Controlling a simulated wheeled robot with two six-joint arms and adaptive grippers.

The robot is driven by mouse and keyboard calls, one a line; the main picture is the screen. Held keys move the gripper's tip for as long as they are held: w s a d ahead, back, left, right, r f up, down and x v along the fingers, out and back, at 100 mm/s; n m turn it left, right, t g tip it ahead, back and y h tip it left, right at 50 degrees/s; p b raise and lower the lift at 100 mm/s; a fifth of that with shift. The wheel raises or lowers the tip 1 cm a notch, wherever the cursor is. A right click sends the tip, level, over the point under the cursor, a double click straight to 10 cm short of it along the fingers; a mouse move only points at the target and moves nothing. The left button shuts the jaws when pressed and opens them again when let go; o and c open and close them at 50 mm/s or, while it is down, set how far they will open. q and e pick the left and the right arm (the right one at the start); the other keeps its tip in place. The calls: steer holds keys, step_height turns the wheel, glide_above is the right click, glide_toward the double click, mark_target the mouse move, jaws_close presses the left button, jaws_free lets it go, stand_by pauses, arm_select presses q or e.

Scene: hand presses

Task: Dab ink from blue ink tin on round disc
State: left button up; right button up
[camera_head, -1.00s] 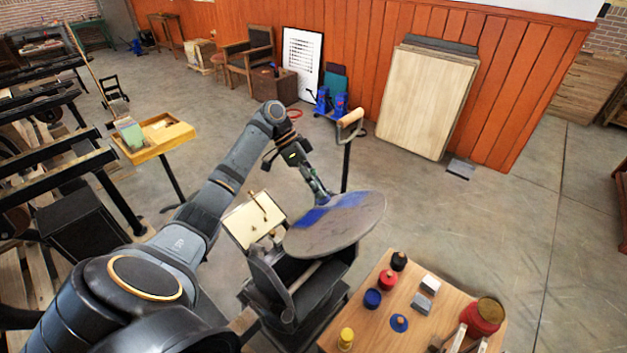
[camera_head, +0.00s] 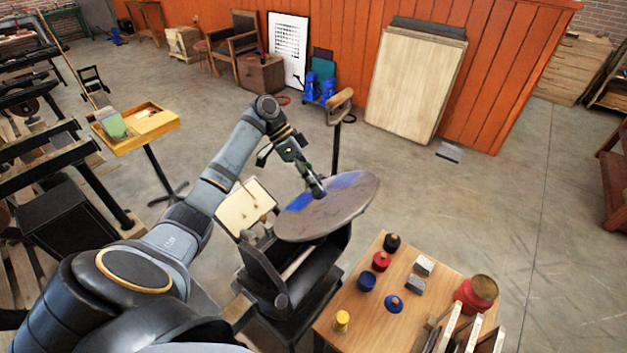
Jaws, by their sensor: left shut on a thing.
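The round disc (camera_head: 335,215) of the press is a grey, tilted plate in the middle of the view, with blue ink smeared across its upper part. My left gripper (camera_head: 313,182) is at the disc's upper part and shut on a small dark thing. The gripper mostly hides this thing, whose lower end is at or just over the disc among the blue; I cannot tell if it touches. My right gripper is not in view.
The wooden table (camera_head: 345,312) also holds black (camera_head: 392,242), red (camera_head: 380,261) and yellow (camera_head: 342,321) tins, two small blocks and a larger red tin (camera_head: 477,293). The press handle (camera_head: 339,106) rises behind the disc. A tray (camera_head: 150,122) stands on a post at left.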

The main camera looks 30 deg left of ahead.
mark_target(306, 164)
arm_select(q)
steer(key=shift+d+f, duration=0.2)
steer(key=shift+d+f, duration=0.1)
steer(key=shift+f, duration=0.05)
stand_by(0.5)
steer(key=shift+f, duration=0.15)
stand_by(0.9)
steer(key=p+v, duration=0.2)
steer(key=v, duration=0.1)
steer(key=p+v, duration=0.2)
steer(key=v, duration=0.1)
steer(key=shift+w+d+r, duration=0.2)
steer(key=shift+d+r, duration=0.05)
steer(key=shift+r, duration=0.05)
steer(key=shift+f, duration=0.1)
steer(key=shift+w, duration=0.1)
